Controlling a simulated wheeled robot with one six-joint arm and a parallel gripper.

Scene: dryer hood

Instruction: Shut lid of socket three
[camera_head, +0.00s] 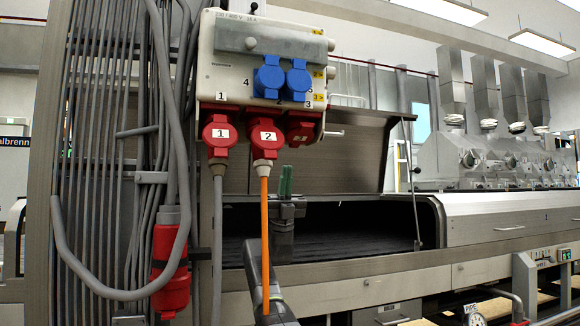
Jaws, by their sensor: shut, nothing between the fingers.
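A light grey socket box (232,62) hangs at the upper centre with a row of three red sockets along its bottom. The rightmost red socket (302,126), beside the printed 3, has no plug or cable; its red lid shows partly in shadow, and I cannot tell how far it stands open. My gripper (286,180) points up with its green fingers together and empty. In the picture it is below socket three and slightly left of it, apart from it.
Red plug 1 (219,137) with a grey cable and plug 2 (265,139) with an orange cable (265,225) hang left of socket three. Two blue sockets (268,78) sit above. A raised steel hood (345,155) stands behind. A red connector (170,268) hangs lower left.

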